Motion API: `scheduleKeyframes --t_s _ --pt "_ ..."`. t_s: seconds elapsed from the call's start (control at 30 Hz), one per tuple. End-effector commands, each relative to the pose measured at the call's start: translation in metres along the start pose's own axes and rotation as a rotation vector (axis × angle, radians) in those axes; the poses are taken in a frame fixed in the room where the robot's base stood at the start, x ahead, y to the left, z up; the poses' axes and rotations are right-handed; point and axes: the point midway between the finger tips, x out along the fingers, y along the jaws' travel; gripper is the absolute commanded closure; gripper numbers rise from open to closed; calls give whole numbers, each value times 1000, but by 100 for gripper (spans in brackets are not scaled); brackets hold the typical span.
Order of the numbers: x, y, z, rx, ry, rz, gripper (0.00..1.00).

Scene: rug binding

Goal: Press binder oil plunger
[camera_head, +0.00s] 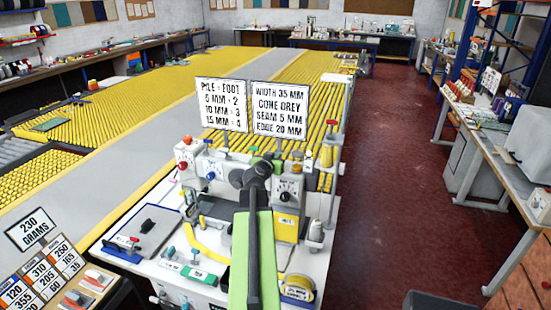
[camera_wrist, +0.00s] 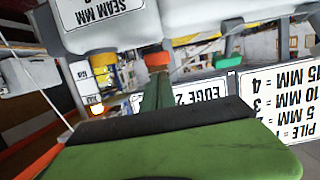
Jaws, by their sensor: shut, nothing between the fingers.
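The white binding machine (camera_head: 225,172) stands on a white-topped bench, with a red knob (camera_head: 183,165) and a blue knob (camera_head: 211,176) on its left end. I cannot tell which part is the oil plunger. My green and dark arm reaches up to the middle of the machine and hides part of its front and my gripper's tips in the head view. In the wrist view, which is upside down, my gripper (camera_wrist: 160,78) is shut, its narrow green end beside an orange-red knob (camera_wrist: 157,60). A yellow knob (camera_wrist: 103,61) and a green knob (camera_wrist: 228,62) flank it. Contact cannot be told.
Two sign boards (camera_head: 222,105) stand behind the machine. The red floor (camera_head: 385,200) to the right is clear.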

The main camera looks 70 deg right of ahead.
Motion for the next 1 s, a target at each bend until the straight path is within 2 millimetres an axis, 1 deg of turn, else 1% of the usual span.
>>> scheduleKeyframes --t_s 0.03,0.43,0.7,1.0 --pt "1 -1 6 0 0 -1 100" --pt "1 -3 7 -1 0 -4 100" --pt "8 0 33 2 -2 0 100" --pt "8 2 32 6 -5 4 100"
